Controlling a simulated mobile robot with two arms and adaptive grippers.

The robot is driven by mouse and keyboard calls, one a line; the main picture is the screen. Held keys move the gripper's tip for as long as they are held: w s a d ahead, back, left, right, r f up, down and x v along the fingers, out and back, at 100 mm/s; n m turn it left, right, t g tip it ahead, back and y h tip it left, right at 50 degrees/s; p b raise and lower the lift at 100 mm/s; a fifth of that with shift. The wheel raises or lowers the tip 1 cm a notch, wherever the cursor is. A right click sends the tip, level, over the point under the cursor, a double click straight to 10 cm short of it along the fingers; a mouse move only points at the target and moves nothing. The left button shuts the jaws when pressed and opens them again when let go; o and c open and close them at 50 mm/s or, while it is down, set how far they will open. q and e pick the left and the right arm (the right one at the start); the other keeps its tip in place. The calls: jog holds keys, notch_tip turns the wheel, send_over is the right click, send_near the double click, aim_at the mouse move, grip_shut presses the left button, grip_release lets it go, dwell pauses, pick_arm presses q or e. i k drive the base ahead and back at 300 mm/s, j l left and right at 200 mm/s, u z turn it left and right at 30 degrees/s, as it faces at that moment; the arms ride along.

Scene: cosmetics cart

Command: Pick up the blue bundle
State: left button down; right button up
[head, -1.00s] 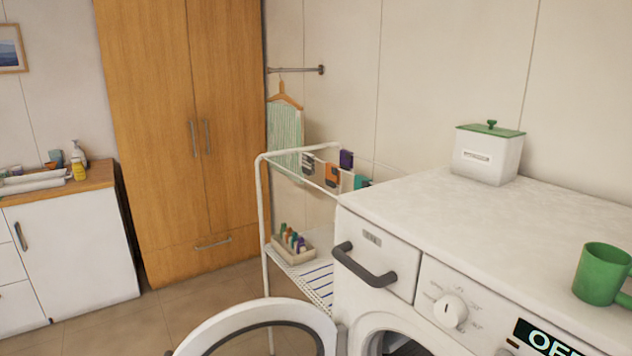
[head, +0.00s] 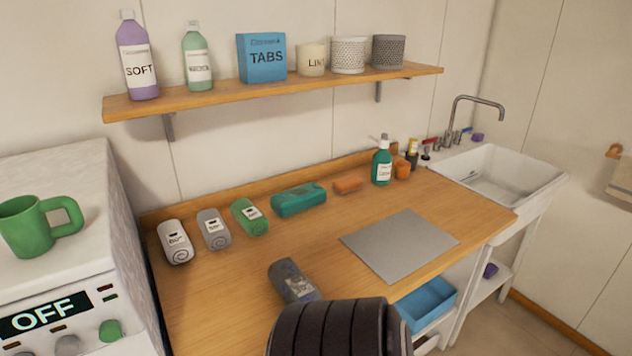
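In the head view, a dark slate-blue rolled bundle (head: 291,279) with a printed label lies on the wooden counter (head: 240,270), near its front middle. Its lower end is close to, and perhaps partly covered by, a large dark ribbed shape at the bottom edge, which looks like part of my arm. Neither gripper can be made out. A white roll (head: 175,242), a grey roll (head: 214,229) and a green roll (head: 249,217) lie in a row behind the bundle. A teal bundle (head: 298,199) lies to their right.
An orange block (head: 348,186), a green pump bottle (head: 381,163) and a grey mat (head: 400,244) are on the counter. A shelf (head: 300,88) with bottles hangs above. The washing machine (head: 60,170) stands left, the sink (head: 495,178) right. A blue bin (head: 427,304) sits below.

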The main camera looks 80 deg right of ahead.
aim_at(294, 286)
jog(key=z, duration=2.35)
